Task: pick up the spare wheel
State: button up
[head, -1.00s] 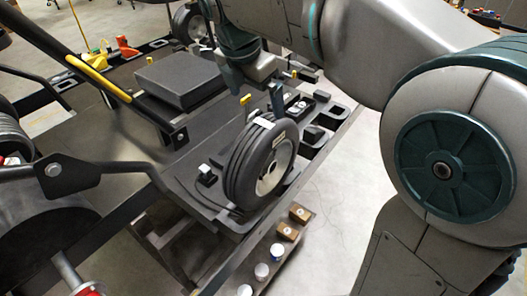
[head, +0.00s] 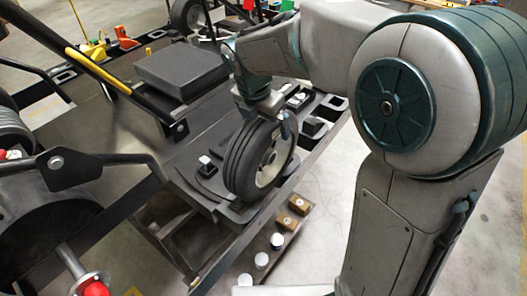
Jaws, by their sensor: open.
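The spare wheel (head: 243,163) is a black grooved tyre with a light rim. In the head view it stands upright on a dark tray (head: 196,191) at the edge of the kart stand. My gripper (head: 266,122) is right above the wheel, pointing down, with a finger showing beside the top of the tyre on the rim side. The other finger is mostly hidden behind the wheel and my wrist. The jaws are open, and I cannot tell whether they touch the tyre.
A black box-like pad (head: 182,70) lies behind the wheel. A black bar with a yellow strip (head: 98,72) slants across the left. White-topped cups (head: 262,260) and brown blocks (head: 291,222) stand along the lower ledge. Open floor lies to the right.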

jog(key=shift+w+f, duration=0.15)
jog(key=shift+f, duration=0.5)
jog(key=c, duration=1.8)
jog(key=shift+r, duration=0.15)
jog(key=shift+c, duration=1.3)
jog(key=shift+w+r, duration=0.1)
